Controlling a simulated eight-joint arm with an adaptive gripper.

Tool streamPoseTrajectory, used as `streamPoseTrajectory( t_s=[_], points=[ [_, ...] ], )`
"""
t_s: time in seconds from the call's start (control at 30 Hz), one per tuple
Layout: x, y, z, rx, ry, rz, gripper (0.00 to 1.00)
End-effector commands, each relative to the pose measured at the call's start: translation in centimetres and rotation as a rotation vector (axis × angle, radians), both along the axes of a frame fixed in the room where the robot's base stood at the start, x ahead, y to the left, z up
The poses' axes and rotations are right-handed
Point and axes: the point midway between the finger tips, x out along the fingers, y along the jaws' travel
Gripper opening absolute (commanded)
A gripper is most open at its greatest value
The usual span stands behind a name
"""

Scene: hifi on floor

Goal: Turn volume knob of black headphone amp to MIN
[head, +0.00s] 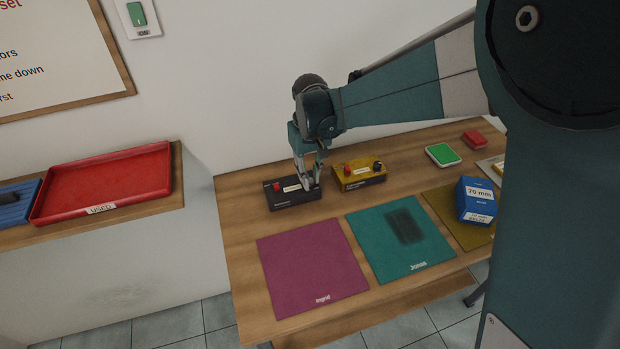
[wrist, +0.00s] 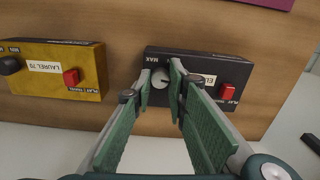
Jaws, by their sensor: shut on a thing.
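The black headphone amp (head: 285,205) sits at the back left of the wooden table, with a red switch (head: 277,187) and a white label on top. In the wrist view the black amp (wrist: 200,60) shows its volume knob (wrist: 161,76), grey and round, with MAX printed near it. My gripper (wrist: 160,78) is shut on the knob, one finger on each side. In the head view my gripper (head: 311,184) reaches down onto the right part of the amp. The fingers partly hide the label, and any MIN mark is hidden.
A yellow amp (head: 360,181) with a red switch and a black knob stands close beside the black one. Magenta (head: 310,265) and teal (head: 400,238) mats lie in front. A blue box (head: 475,202) and a green-topped item (head: 442,154) are farther right.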

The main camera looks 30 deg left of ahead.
Motion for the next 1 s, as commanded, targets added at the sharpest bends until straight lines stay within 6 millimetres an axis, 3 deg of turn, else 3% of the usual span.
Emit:
streamPoseTrajectory(
  t_s=[0.5,1.0],
  points=[
    [-0.04,0.03,-0.05,0.0,0.0,0.451,0.04],
    [-0.06,0.02,0.0,0.0,0.0,0.605,0.04]
  ],
)
